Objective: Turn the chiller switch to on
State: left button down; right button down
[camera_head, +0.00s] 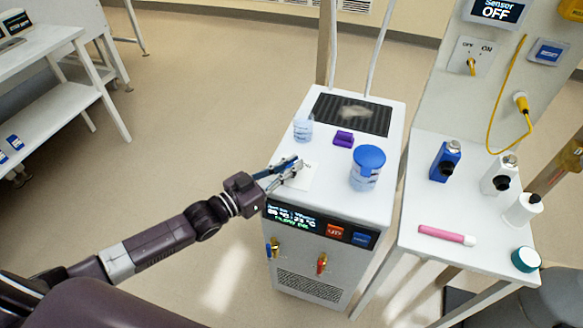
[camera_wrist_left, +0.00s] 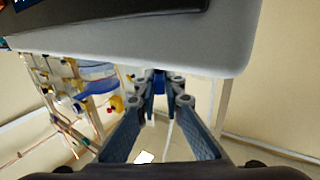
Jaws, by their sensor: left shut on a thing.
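The chiller (camera_head: 350,268) is a white box with a dark front panel, a lit display (camera_head: 292,215) and vents below. A red block (camera_head: 335,231) and a blue block (camera_head: 361,239) sit on its panel; their lettering is too small to read surely. My left gripper (camera_head: 290,168) is over the chiller's top at its left front edge, away from the panel blocks. In the left wrist view its fingers (camera_wrist_left: 158,88) close on a small blue thing (camera_wrist_left: 159,80), mostly hidden, beside a pale edge. My right gripper does not show.
A white card (camera_head: 303,178), a clear cup (camera_head: 303,128), a purple block (camera_head: 344,139) and a blue-lidded jar (camera_head: 367,168) stand on the chiller. A side table (camera_head: 412,245) holds bottles and a pink tube. A wall plate (camera_head: 472,57) marked OFF and ON has a yellow knob.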

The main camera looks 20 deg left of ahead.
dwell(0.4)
pick_arm(q)
jog(key=c, duration=2)
grip_release()
jog(key=shift+c, duration=0.2)
jog(key=shift+s+a, duration=0.1)
jog(key=v, duration=1.1)
jog(key=shift+s+a, duration=0.2)
jog(key=shift+s, duration=0.15)
